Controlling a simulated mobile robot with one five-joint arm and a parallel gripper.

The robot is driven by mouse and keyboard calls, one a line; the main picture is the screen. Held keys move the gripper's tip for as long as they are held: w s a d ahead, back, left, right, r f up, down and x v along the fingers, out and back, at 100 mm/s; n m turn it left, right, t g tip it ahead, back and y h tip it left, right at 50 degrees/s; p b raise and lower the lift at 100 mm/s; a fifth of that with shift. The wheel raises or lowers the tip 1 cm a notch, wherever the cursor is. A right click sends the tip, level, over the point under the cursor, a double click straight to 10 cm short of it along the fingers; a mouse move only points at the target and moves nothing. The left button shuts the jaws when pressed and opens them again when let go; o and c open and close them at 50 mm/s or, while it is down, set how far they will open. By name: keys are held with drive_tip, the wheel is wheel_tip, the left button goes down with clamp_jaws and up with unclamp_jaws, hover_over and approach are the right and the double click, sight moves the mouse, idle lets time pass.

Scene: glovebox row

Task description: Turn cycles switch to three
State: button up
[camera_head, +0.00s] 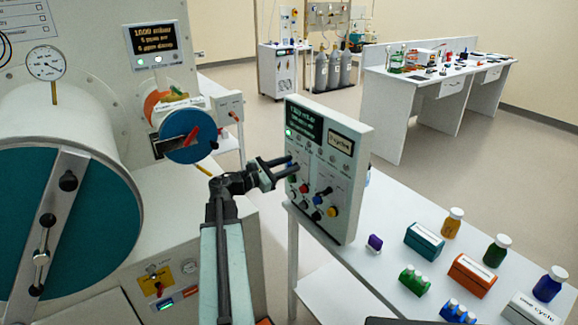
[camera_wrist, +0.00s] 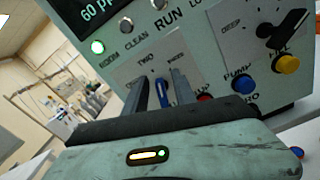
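In the wrist view, a blue switch lever (camera_wrist: 162,91) sits on a pale plate below the word "TWO" (camera_wrist: 147,57). Other lettering on that plate is too small or covered to read surely. My gripper (camera_head: 284,168) is at the box's front. Its two fingers (camera_wrist: 160,92) stand on either side of the blue lever, with a visible gap. The lever's lower part is hidden behind my gripper.
Blue (camera_wrist: 243,83) and yellow (camera_wrist: 286,64) buttons and a black lever (camera_wrist: 287,32) lie right of the fingers. Bottles and small boxes, including an orange box (camera_head: 470,275), stand on the table. A large cylinder (camera_head: 65,210) with a teal end is at left.

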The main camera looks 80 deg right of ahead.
drive_tip(key=v, duration=0.7)
drive_tip(key=shift+w+a, duration=0.2)
drive_tip(key=shift+w, duration=0.1)
